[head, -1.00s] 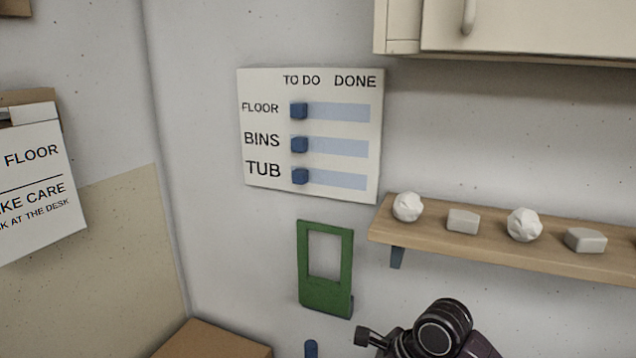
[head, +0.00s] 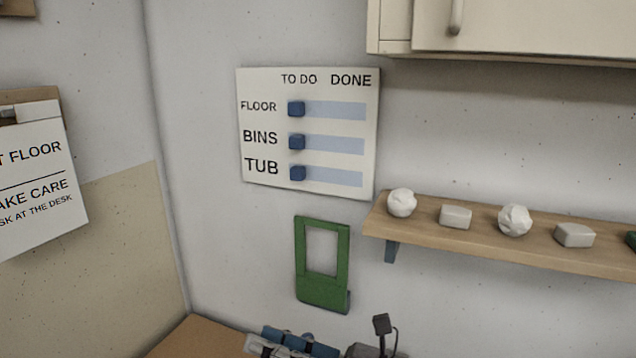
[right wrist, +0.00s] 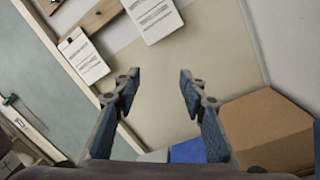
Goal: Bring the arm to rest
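My right gripper (head: 290,344) shows at the bottom edge of the head view, in front of the lower wall and a brown box top. In the right wrist view my right gripper (right wrist: 157,82) has its two blue-padded fingers well apart, with nothing between them. The rest of my right arm is cut off by the lower edge of the head view. My left gripper is in neither view.
A TO DO/DONE board (head: 308,133) has its three blue sliders at the TO DO side. A green frame (head: 323,264) hangs below. A wooden shelf (head: 480,233) holds pale lumps and blocks; a cabinet (head: 530,28) is above. A brown box (head: 195,340) also shows in the right wrist view (right wrist: 265,128).

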